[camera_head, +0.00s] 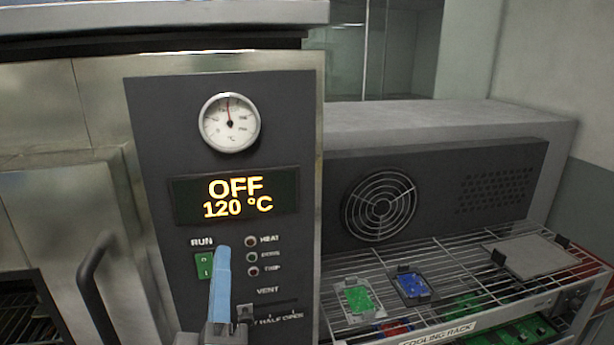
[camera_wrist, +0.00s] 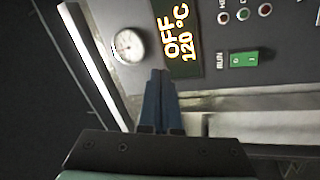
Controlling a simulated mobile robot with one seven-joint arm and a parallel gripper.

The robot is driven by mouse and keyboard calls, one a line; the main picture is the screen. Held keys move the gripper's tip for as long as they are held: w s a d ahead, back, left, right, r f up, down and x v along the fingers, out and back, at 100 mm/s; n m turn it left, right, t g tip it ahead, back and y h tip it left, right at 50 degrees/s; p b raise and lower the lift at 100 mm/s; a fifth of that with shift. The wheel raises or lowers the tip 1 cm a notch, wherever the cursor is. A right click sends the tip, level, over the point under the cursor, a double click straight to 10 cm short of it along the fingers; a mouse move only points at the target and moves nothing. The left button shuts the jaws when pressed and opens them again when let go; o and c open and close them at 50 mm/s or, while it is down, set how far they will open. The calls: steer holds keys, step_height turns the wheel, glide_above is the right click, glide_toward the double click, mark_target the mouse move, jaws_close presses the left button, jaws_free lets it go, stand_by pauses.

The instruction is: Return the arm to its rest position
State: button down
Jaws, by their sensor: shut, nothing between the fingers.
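My gripper (camera_head: 222,254) is in front of the oven's control panel (camera_head: 160,150), its blue fingers pointing up. The fingers are closed together with nothing between them. In the head view they overlap the panel just right of the green RUN switch (camera_head: 204,265); I cannot tell whether they touch it. In the wrist view the gripper (camera_wrist: 160,76) points toward the display (camera_wrist: 178,35), with the green switch (camera_wrist: 244,58) to the right, clear of the fingers. The display reads OFF, 120 °C.
A dark door handle (camera_head: 92,295) stands out left of the panel. A vent slider (camera_head: 246,313) is low on the panel. On the right, a wire cooling rack (camera_head: 455,262) carries green and blue boards and a grey plate (camera_head: 530,255). A fan grille (camera_head: 380,204) is behind it.

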steer(key=s+d+r+m+t+h, duration=0.1)
steer(key=s+d+r+m+t, duration=0.1)
steer(key=r, duration=0.6)
steer(key=s+d+r+m+t+h, duration=0.2)
steer(key=s+d+r+m, duration=0.2)
steer(key=r+m, duration=0.4)
steer(key=s+d+r+m+t+h+b, duration=0.1)
steer(key=s+d+r+m+t, duration=0.1)
steer(key=d+r+m, duration=0.3)
step_height(320, 180, up, 5)
steer(key=shift+s+d+f+m+t, duration=0.1)
steer(key=shift+s+d+m+t, duration=0.25)
steer(key=shift+s+m, duration=0.2)
